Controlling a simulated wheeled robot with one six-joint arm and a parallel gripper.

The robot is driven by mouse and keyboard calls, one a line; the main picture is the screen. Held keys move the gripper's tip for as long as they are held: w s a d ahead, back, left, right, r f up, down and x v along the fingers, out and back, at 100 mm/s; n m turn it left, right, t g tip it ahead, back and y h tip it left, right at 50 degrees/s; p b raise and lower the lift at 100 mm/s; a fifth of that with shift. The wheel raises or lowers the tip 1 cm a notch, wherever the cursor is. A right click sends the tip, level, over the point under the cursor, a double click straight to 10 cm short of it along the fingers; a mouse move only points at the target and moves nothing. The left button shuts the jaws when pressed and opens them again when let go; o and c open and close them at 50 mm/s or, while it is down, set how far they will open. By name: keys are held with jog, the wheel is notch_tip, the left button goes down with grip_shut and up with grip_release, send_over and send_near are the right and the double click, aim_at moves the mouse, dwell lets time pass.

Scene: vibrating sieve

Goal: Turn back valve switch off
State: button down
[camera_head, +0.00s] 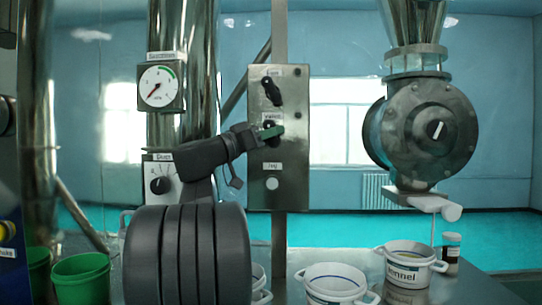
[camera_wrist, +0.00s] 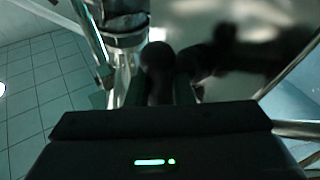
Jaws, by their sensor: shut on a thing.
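The grey metal control panel (camera_head: 290,185) hangs upright in the middle of the head view. Its middle black switch (camera_head: 269,125) sits under a small label that seems to read "Valve". My gripper (camera_head: 270,132) comes in from the left and is shut on this switch, partly hiding it. In the wrist view a dark rounded knob (camera_wrist: 157,58) shows between my fingers. The angle of the switch is hard to tell behind the fingers.
Above is another black switch (camera_head: 271,91), below a pale round button (camera_head: 271,183). Left are a pressure gauge (camera_head: 157,86) and a dial (camera_head: 160,185). A large round valve housing (camera_head: 428,130) is at right. White pots (camera_head: 335,283) and a green bucket (camera_head: 82,280) stand below.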

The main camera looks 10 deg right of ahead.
jog(key=n+t+h+b, duration=0.1)
jog(key=b, duration=0.2)
jog(key=shift+f, duration=0.35)
jog(key=shift+r+n+t+h+b, duration=0.15)
jog(key=shift+n+t+h+b, duration=0.2)
jog(key=shift+n+b, duration=0.45)
jog(key=shift+r+t+b, duration=0.2)
jog(key=shift+t+b, duration=0.05)
jog(key=shift+b, duration=0.05)
jog(key=shift+a, duration=0.1)
jog(key=c, duration=1.3)
grip_release()
jog(key=b+v, duration=0.2)
jog(key=v, duration=1.2)
